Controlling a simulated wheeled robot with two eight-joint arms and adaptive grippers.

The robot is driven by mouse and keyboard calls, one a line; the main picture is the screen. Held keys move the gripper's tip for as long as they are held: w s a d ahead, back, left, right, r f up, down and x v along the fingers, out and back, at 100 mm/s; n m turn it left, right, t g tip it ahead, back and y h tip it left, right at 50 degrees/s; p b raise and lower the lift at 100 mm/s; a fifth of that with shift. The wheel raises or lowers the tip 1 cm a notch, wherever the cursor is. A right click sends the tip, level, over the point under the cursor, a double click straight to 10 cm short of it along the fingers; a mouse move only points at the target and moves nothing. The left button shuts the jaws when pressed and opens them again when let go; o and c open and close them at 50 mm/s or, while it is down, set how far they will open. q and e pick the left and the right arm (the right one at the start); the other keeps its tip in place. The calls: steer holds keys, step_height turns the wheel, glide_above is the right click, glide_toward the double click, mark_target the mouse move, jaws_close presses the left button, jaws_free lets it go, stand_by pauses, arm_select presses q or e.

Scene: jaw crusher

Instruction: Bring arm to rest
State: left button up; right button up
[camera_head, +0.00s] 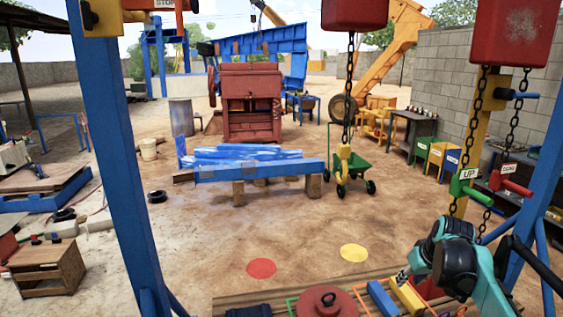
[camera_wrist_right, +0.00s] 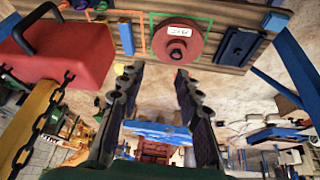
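My right arm (camera_head: 455,262) comes in from the lower right in the head view, bent, with its teal links over the right end of the wooden bench. My right gripper (camera_head: 403,277) points left there, close to a yellow block (camera_head: 407,297) on the bench; touching cannot be told from this view. In the right wrist view the two dark fingers of the gripper (camera_wrist_right: 158,78) stand wide apart with nothing between them. My left arm and gripper do not show.
The wooden bench (camera_head: 240,301) carries a red disc (camera_head: 325,301) and a blue block (camera_head: 381,298). Blue posts (camera_head: 115,150) flank the view.

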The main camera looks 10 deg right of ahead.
steer(key=s+a+f+b, duration=0.1)
steer(key=s+a+f, duration=0.3)
steer(key=s+a, duration=0.2)
steer(key=s+a+f+t+b, duration=0.1)
steer(key=s+a+f, duration=0.4)
steer(key=a, duration=0.6)
steer(key=s+a+f+n+t+y+b, duration=0.1)
steer(key=s+a+f+b, duration=0.1)
steer(key=s+a+f, duration=0.3)
steer(key=s+a, duration=0.2)
steer(key=a, duration=0.1)
steer(key=shift+s+a+b, duration=0.15)
steer(key=shift+s+b, duration=0.15)
